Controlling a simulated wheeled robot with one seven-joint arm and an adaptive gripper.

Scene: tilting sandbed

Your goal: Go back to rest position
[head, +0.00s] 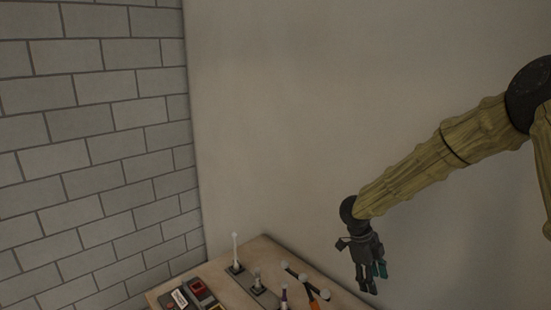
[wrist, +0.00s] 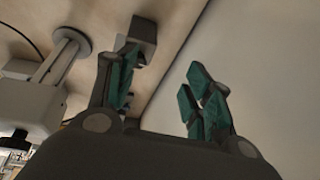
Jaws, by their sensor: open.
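My gripper (head: 370,282) hangs at the end of my arm at the lower right of the head view, fingers pointing down. In the wrist view my gripper (wrist: 160,85) shows its two teal-padded fingers spread apart, with nothing between them. It is above or beside the right edge of a wooden table (head: 262,244); the exact height is hard to tell.
On the table are a white-topped post (head: 235,250), a smaller lever (head: 257,281), an orange part (head: 314,304) and a dark box with a red part (head: 198,287). A grey block wall (head: 90,140) and a plain wall (head: 300,120) stand behind.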

